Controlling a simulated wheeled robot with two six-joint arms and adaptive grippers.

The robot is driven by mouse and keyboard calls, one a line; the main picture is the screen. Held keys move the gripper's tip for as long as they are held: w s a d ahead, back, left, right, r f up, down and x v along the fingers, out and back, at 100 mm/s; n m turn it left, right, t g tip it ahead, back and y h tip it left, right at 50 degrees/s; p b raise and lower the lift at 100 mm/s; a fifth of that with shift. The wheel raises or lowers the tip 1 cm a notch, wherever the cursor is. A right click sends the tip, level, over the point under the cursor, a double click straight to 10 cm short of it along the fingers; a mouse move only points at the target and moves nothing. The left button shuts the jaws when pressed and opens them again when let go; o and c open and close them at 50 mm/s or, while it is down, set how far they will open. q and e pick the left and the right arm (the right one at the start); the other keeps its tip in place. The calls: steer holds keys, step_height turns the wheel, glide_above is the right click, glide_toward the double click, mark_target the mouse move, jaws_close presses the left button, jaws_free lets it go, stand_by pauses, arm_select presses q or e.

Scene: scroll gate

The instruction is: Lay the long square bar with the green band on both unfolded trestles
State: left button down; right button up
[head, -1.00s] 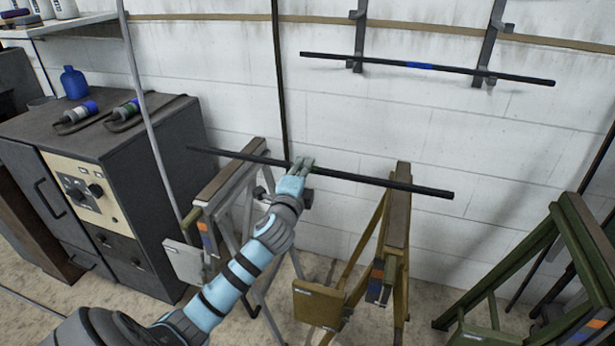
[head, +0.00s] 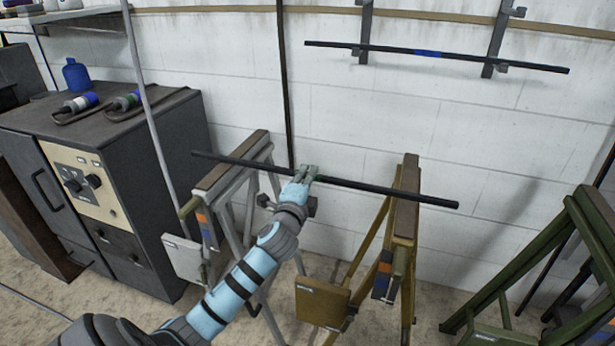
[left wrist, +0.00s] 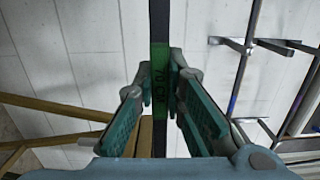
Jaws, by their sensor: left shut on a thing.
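The long dark square bar (head: 400,193) is gripped near its middle by my left gripper (head: 304,174). Its green band (left wrist: 160,72) shows between the shut fingers in the left wrist view. In the head view the bar runs left to right across the tops of the unfolded grey trestle (head: 217,176) and the unfolded yellow trestle (head: 405,225). Both bar ends stick out past the trestles. I cannot tell whether the bar touches the tops or hangs just above them. My right gripper is not in view.
A bar with a blue band (head: 428,53) lies on wall brackets at the back. A dark cabinet (head: 140,150) stands left, with a blue bottle (head: 76,75) on it. A green trestle (head: 540,255) stands at right. A thin grey pole (head: 150,110) rises before the cabinet.

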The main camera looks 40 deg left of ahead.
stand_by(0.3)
arm_select(q)
steer(key=shift+f, duration=0.2)
steer(key=c, duration=1.6)
jaws_free()
steer(key=shift+f, duration=0.15)
steer(key=shift+s, duration=0.15)
steer(key=v, duration=1.2)
